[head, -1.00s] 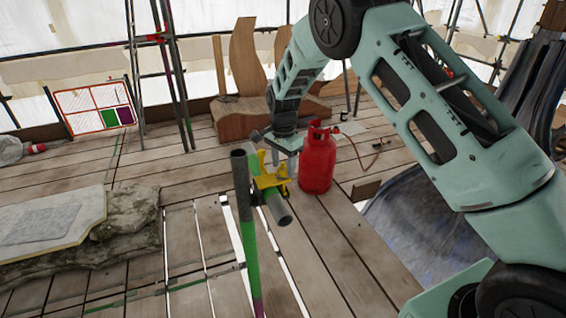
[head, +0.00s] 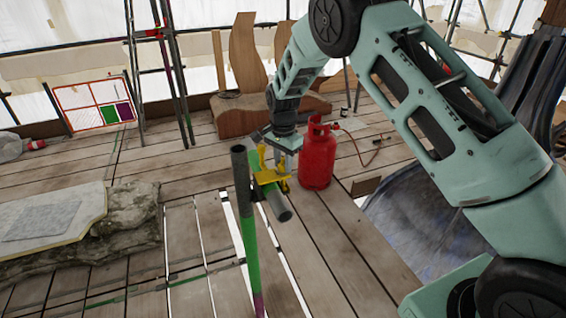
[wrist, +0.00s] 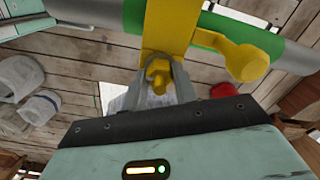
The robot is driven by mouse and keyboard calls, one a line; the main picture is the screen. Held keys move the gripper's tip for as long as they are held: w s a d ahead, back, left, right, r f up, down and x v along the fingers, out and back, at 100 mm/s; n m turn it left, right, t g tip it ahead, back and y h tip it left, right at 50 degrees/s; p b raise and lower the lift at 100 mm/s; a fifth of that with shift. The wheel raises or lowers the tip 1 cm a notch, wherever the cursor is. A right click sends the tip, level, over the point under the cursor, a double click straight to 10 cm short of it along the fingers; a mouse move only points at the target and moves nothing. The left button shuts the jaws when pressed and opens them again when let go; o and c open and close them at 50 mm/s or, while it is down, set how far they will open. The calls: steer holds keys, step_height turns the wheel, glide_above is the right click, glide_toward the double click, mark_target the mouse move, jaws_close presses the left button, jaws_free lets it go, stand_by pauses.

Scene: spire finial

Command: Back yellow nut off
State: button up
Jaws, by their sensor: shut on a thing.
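A yellow clamp (head: 266,178) sits around a green-banded grey tube (head: 279,207), beside the upright green and grey pole (head: 247,215). In the wrist view the clamp's yellow body (wrist: 166,28) crosses the tube (wrist: 213,37), and a rounded yellow arm (wrist: 240,58) sticks out to the right. My gripper (head: 281,160) points down at the clamp from above. In the wrist view the yellow nut (wrist: 158,73) lies between the two grey fingers of my gripper (wrist: 160,82), which are shut on it. The fingers hide the sides of the nut.
A red gas cylinder (head: 318,158) stands on the planks just right of my gripper, with a hose behind it. A stone slab (head: 60,222) lies at the left. Curved wooden pieces (head: 250,75) stand behind. Gaps show between floor planks.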

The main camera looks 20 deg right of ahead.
steer(key=n+b, duration=0.1)
steer(key=n, duration=0.2)
steer(key=shift+f+n+b, duration=0.1)
steer(key=shift+n+b, duration=0.2)
steer(key=shift+n, duration=0.1)
steer(key=n+b, duration=0.1)
steer(key=n, duration=0.2)
steer(key=shift+n, duration=0.3)
steer(key=n+b, duration=0.1)
steer(key=n, duration=0.2)
steer(key=shift+n, duration=2.2)
steer(key=o, duration=1)
steer(key=shift+c, duration=0.2)
steer(key=shift+r+b, duration=0.2)
steer(key=shift+b, duration=0.1)
step_height(320, 180, up, 17)
steer(key=b, duration=0.3)
steer(key=shift+r, duration=0.15)
